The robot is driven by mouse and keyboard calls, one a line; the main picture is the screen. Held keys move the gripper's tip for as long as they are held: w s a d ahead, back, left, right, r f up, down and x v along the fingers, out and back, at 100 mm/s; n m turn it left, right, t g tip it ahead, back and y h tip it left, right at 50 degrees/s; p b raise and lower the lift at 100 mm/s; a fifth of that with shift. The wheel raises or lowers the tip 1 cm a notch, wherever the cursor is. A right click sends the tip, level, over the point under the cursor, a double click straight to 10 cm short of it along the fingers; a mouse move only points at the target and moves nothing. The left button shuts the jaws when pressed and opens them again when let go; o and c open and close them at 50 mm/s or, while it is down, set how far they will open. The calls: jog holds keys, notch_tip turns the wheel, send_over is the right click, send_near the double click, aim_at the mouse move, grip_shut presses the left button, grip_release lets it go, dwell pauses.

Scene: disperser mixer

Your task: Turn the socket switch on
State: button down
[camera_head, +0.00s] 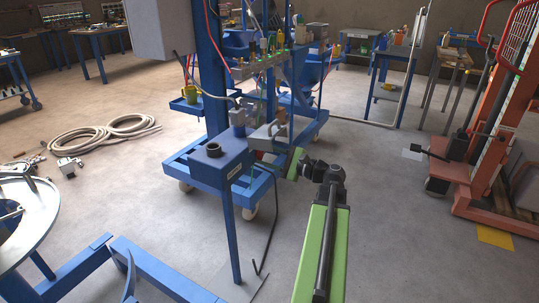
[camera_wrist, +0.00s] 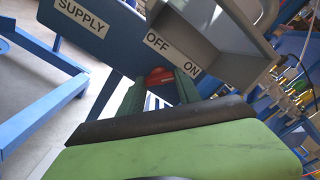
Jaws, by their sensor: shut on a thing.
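The red switch knob (camera_wrist: 159,76) is in the wrist view, just below the OFF label (camera_wrist: 157,43).
A blue box on a post (camera_head: 219,165) stands left of my gripper, with a black cable hanging nearby. A blue wheeled frame (camera_head: 183,168) lies behind. A red lifter (camera_head: 485,130) stands at the right. Clear floor lies between the lifter and my arm.

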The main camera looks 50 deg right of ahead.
jog(key=shift+a, duration=0.1)
jog(key=c, duration=0.9)
grip_release()
jog(key=shift+r, duration=0.1)
jog(key=shift+o, duration=0.3)
jog(key=v, duration=1.7)
jog(key=shift+s, duration=0.2)
